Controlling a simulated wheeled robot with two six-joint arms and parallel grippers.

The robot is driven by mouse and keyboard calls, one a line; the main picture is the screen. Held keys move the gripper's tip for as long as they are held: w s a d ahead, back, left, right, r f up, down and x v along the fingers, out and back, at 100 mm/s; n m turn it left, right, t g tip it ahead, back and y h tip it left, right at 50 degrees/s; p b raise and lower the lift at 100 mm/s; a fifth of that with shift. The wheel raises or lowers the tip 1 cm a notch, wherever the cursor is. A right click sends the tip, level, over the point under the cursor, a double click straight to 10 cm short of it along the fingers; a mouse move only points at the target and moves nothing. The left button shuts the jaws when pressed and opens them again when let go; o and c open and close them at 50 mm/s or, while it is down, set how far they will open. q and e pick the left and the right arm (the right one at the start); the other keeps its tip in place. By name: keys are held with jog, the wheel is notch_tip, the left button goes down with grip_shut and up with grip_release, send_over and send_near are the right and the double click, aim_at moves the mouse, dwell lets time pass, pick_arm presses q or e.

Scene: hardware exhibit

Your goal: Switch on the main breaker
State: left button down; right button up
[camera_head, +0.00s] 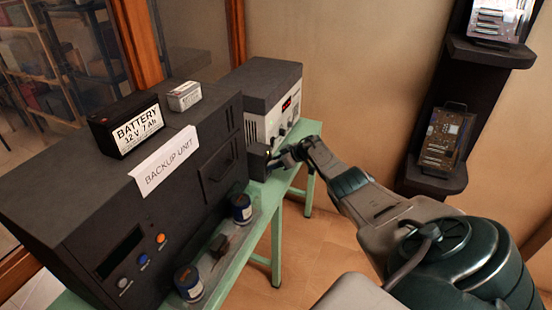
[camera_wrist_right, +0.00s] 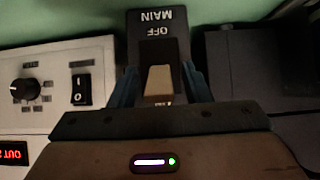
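The main breaker (camera_wrist_right: 157,19) is a dark block marked MAIN and OFF, upside down in the right wrist view. Its beige lever (camera_wrist_right: 159,79) sits in a dark slot, below the OFF marking in that picture; a marking at the lower end is mostly hidden. In the head view the breaker (camera_head: 257,163) is a small dark box at the end of the backup unit (camera_head: 215,120). My right gripper (camera_head: 284,158) is at the breaker. Its blue fingers are apart, one on each side of the lever; contact cannot be told. My left gripper is out of view.
A grey power supply (camera_head: 262,86) with a red display stands behind the breaker; its knob (camera_wrist_right: 29,91) and black rocker switch (camera_wrist_right: 82,88) are close by. A battery (camera_head: 126,124) rests on the backup unit.

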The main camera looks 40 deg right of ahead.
jog(key=shift+s+d+r+p, duration=0.25)
jog(key=shift+s+r+p, duration=0.2)
jog(key=p+v, duration=0.1)
jog(key=v, duration=0.8)
jog(key=shift+s, duration=0.2)
jog(key=shift+r, duration=0.15)
